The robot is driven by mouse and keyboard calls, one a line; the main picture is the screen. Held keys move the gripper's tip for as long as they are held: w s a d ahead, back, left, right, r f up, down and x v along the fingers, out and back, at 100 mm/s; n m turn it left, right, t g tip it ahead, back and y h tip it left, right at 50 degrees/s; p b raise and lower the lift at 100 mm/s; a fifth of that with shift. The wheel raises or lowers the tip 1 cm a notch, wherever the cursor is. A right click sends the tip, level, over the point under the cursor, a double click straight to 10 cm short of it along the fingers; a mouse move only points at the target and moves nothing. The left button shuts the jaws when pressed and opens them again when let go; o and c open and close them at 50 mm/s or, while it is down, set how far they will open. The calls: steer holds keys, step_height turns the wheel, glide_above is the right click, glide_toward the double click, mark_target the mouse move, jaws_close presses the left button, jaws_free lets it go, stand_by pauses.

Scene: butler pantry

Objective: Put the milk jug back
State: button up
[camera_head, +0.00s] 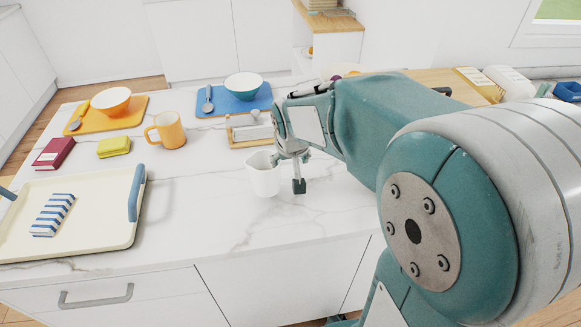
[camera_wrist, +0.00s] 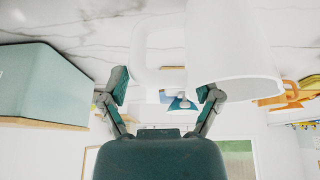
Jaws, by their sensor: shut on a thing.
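The white milk jug (camera_head: 263,175) is upright near the middle of the marble counter in the head view. I cannot tell whether its base touches the counter. My gripper (camera_head: 290,170) is at its right side, shut on its handle. In the wrist view the jug (camera_wrist: 235,50) fills the upper right, with its looped handle (camera_wrist: 140,55) towards the fingers. The two fingers of my gripper (camera_wrist: 162,92) are on either side of the handle area. The exact contact is partly hidden.
A butter dish with a wooden base (camera_head: 240,144) stands just behind the jug. An orange mug (camera_head: 166,130), a yellow sponge-like block (camera_head: 114,147), a cream tray (camera_head: 100,240) and bowls on orange and blue mats (camera_head: 263,102) lie left and behind. The counter's front middle is clear.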

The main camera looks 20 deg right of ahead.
steer(key=f, duration=0.3)
steer(key=shift+w+d+f, duration=0.15)
steer(key=shift+w+d, duration=0.1)
steer(key=shift+d, duration=0.15)
steer(key=shift+f, duration=0.45)
steer(key=o, duration=1.1)
steer(key=shift+f, duration=0.1)
steer(key=v, duration=1.1)
steer(key=s+a, duration=0.1)
steer(key=s, duration=0.4)
steer(key=s+a+r+n, duration=0.1)
steer(key=s+a, duration=0.1)
steer(key=s, duration=0.3)
steer(key=s+a+r+n+t+y, duration=0.1)
steer(key=s, duration=0.5)
steer(key=shift+a, duration=0.25)
